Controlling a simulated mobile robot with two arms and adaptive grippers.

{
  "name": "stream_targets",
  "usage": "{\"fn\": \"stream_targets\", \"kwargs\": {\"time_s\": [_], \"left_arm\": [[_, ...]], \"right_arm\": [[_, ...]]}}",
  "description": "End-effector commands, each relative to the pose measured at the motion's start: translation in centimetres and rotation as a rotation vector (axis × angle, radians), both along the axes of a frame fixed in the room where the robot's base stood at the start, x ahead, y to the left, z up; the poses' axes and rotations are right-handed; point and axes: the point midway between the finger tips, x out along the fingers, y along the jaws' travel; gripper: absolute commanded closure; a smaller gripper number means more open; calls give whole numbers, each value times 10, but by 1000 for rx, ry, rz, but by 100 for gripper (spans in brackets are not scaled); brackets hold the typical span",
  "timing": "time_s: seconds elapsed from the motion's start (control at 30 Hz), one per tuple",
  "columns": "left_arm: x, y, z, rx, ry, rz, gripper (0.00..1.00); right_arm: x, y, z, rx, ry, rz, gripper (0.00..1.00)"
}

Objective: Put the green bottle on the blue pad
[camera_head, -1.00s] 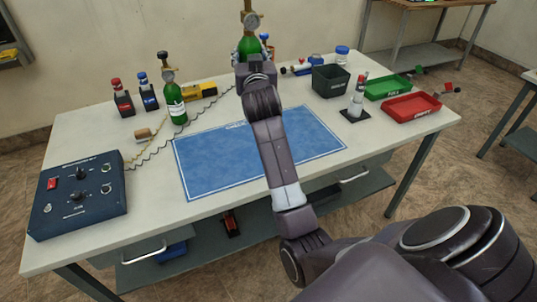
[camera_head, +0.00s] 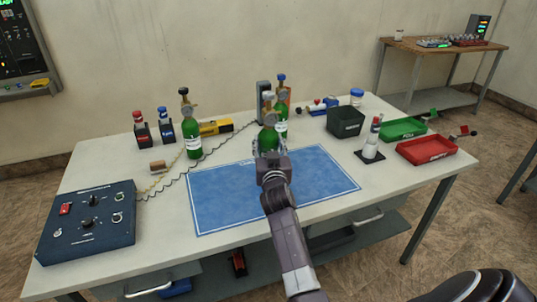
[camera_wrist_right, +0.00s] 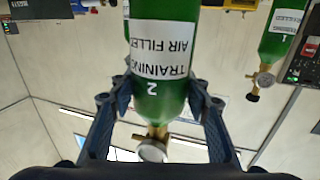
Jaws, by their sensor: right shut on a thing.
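My right gripper (camera_head: 268,158) is shut on a green bottle (camera_head: 268,140) with a gauge on top. My gripper hides the bottle's base, so I cannot tell its height above the table. In the right wrist view the bottle (camera_wrist_right: 158,95) appears upside down between the fingers, with a white label reading "TRAINING AIR FILLED" and a 2. The blue pad (camera_head: 230,198) lies flat on the table; my gripper and forearm cover part of it. The held bottle appears at the pad's back edge. My left gripper is not in view.
Another green bottle (camera_head: 283,122) stands just behind the held one, and a third (camera_head: 194,146) stands left. A control box (camera_head: 88,222) is at front left. A dark bin (camera_head: 346,121), green tray (camera_head: 403,128) and red tray (camera_head: 427,150) are right. The pad's visible surface is clear.

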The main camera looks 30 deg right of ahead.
Motion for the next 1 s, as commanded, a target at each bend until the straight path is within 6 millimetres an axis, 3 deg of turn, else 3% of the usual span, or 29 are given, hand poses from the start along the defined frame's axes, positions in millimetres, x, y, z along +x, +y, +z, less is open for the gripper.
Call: {"fn": "stream_targets", "kwargs": {"time_s": [0.3, 0.77, 0.8, 0.9, 1.0], "left_arm": [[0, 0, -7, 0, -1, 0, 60], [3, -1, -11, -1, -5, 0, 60], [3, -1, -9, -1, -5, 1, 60], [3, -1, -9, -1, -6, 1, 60], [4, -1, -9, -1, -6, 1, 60]], "right_arm": [[0, 0, -36, -3, -6, 1, 100], [0, 0, -44, -4, -7, 1, 100], [0, 0, -46, 0, 0, 0, 52], [0, 0, -46, 0, 1, 0, 41], [0, 0, -46, 0, 1, 0, 39]]}}
